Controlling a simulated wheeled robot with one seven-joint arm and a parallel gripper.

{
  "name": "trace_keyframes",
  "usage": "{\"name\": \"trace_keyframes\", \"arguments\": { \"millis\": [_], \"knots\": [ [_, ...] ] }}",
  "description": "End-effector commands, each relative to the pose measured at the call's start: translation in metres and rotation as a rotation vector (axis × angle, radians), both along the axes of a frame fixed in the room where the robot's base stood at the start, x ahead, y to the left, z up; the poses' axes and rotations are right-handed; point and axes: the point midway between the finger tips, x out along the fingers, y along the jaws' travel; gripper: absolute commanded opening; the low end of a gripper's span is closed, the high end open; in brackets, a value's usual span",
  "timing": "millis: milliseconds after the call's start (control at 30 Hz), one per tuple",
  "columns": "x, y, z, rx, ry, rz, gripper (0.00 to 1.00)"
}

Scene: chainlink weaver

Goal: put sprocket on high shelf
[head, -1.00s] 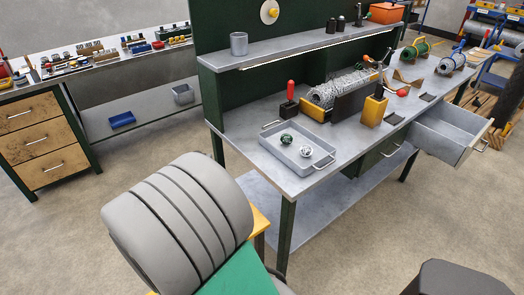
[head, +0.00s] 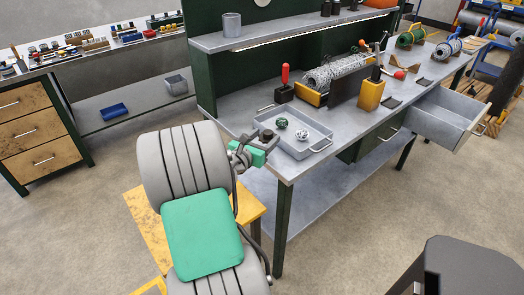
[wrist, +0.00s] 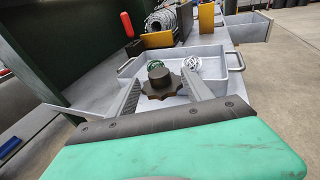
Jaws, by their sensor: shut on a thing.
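The dark sprocket (wrist: 158,80), toothed with a round hub, sits between the two fingers of my gripper (wrist: 160,92) in the wrist view. My gripper is shut on it. In the head view my gripper (head: 262,140) is just left of the grey tray, around the tray's height or a little above, and the sprocket shows only as a small dark shape (head: 267,135). The high shelf (head: 290,34) is the grey ledge on the green back panel, above the bench and above my gripper.
The tray (head: 318,147) holds a green and a white wire ball. A grey cup (head: 232,25) stands at the shelf's left, with dark cans (head: 331,7) farther right. Shelf space between them is clear. A red-handled tool (head: 285,83) stands upright on the bench. A drawer (head: 440,115) is open.

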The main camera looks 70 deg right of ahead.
Motion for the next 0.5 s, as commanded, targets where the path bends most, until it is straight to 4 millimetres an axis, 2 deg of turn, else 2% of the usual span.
{"name": "trace_keyframes", "arguments": {
  "millis": [67,267,400,500],
  "knots": [
    [0.01,-0.009,-0.017,-0.003,0.001,0.001,0.0],
    [0.022,-0.02,-0.034,-0.005,-0.002,0.001,0.0],
    [0.022,-0.02,-0.06,-0.002,0.0,0.001,0.0],
    [0.022,-0.02,-0.063,-0.006,-0.002,0.001,0.0]
  ]
}}
